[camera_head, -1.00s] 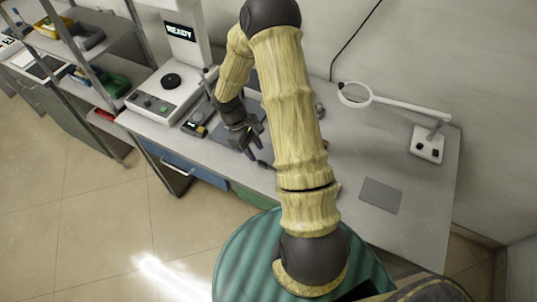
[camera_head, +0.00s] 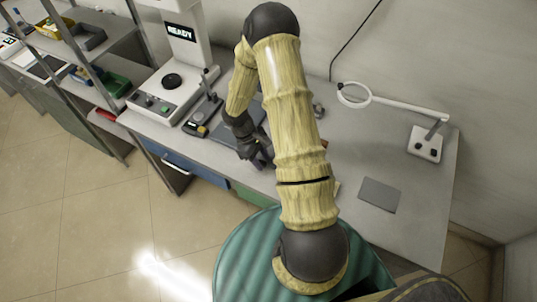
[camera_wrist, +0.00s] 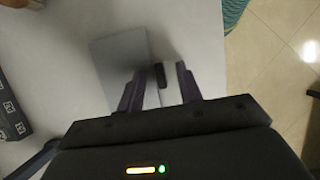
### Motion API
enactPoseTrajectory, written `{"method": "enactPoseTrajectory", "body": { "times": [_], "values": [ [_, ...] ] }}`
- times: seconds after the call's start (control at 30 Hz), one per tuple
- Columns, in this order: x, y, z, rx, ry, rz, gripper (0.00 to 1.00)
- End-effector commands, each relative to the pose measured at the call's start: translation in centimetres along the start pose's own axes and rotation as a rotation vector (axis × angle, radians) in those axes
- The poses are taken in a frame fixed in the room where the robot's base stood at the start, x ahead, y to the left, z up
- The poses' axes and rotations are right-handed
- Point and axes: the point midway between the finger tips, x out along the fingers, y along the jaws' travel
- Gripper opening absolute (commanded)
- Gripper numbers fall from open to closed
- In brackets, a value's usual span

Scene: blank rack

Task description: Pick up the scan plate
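A flat grey plate (camera_wrist: 118,66) lies on the pale bench top (camera_wrist: 200,30) in the wrist view, just beyond my fingers. A small dark upright-looking piece (camera_wrist: 160,75) shows at its right edge, between my fingers. My gripper (camera_wrist: 158,78) is open, its two dark purple fingers apart, with nothing visibly held. In the head view my gripper (camera_head: 262,162) is low over the bench near its front edge, partly hidden by my arm. Another flat grey plate (camera_head: 379,195) lies at the bench's right. I cannot tell which is the scan plate.
A white instrument reading READY (camera_head: 165,95) stands left, with a small black stand (camera_head: 203,118) beside it. A dark grey mat (camera_head: 225,132) lies near my gripper. A magnifier lamp (camera_head: 425,145) stands at the back right. My arm hides the bench middle.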

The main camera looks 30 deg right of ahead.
Motion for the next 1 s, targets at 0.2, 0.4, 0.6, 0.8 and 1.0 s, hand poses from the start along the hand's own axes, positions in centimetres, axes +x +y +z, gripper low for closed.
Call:
{"method": "enactPoseTrajectory", "body": {
  "times": [0.2,0.4,0.6,0.8,1.0],
  "values": [
    [-0.02,0.0,0.0,0.0,0.0,0.0,0.35],
    [-0.03,0.0,0.0,0.0,-0.001,0.0,0.16],
    [-0.05,0.01,0.01,0.0,-0.001,0.0,0.0],
    [-0.07,0.01,0.01,0.0,0.0,0.0,0.0],
    [-0.76,0.04,0.28,0.001,0.0,0.001,0.0]
  ]
}}
